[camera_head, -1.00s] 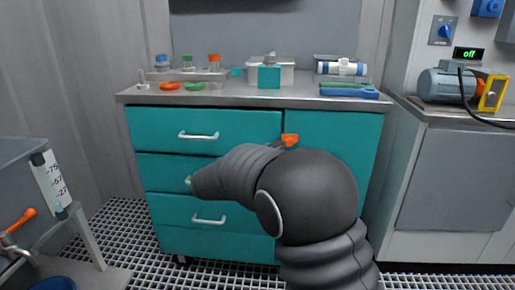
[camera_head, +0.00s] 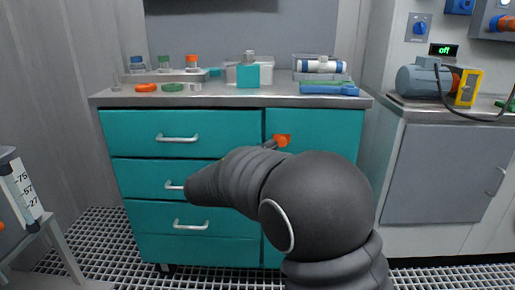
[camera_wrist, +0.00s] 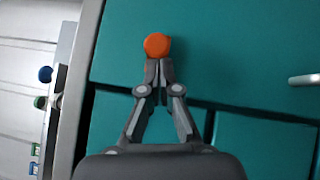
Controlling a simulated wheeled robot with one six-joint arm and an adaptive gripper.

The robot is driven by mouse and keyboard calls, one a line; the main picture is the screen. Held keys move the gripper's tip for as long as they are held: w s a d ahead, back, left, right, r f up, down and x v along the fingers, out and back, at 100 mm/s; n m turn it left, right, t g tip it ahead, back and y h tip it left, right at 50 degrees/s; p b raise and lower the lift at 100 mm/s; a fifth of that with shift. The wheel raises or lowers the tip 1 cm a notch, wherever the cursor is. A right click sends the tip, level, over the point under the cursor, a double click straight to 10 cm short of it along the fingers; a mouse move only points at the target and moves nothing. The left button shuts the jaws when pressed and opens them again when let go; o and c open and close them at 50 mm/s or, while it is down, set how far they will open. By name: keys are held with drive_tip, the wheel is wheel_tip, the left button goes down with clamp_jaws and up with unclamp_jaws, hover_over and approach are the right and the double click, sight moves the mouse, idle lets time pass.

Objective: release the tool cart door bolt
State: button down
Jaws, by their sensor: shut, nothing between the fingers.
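The tool cart (camera_head: 185,250) has teal drawers on the left and a teal door (camera_head: 335,128) on the right. The orange bolt knob (camera_head: 282,140) sits high on the door, just right of the upright seam. In the wrist view the knob (camera_wrist: 157,45) is directly beyond my fingertips. My gripper (camera_wrist: 160,70) is shut and empty, its tips at or very near the knob's edge; I cannot tell whether they touch. The bolt's body is hidden behind the knob and fingers. My arm covers the lower door in the head view.
The cart's worktop (camera_head: 225,101) carries a bottle rack (camera_head: 180,77), a white and teal container (camera_head: 248,73) and a blue tray (camera_head: 328,88). A bench with a pump (camera_head: 420,80) stands at right. A grey stand (camera_head: 45,240) is at lower left.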

drive_tip(key=shift+d, duration=0.1)
drive_tip(key=w+a+v, duration=0.2)
drive_tip(key=v, duration=1.1)
drive_tip(key=shift+b, duration=0.4)
drive_tip(key=shift+a+f, duration=0.1)
drive_tip(key=shift+f, duration=0.05)
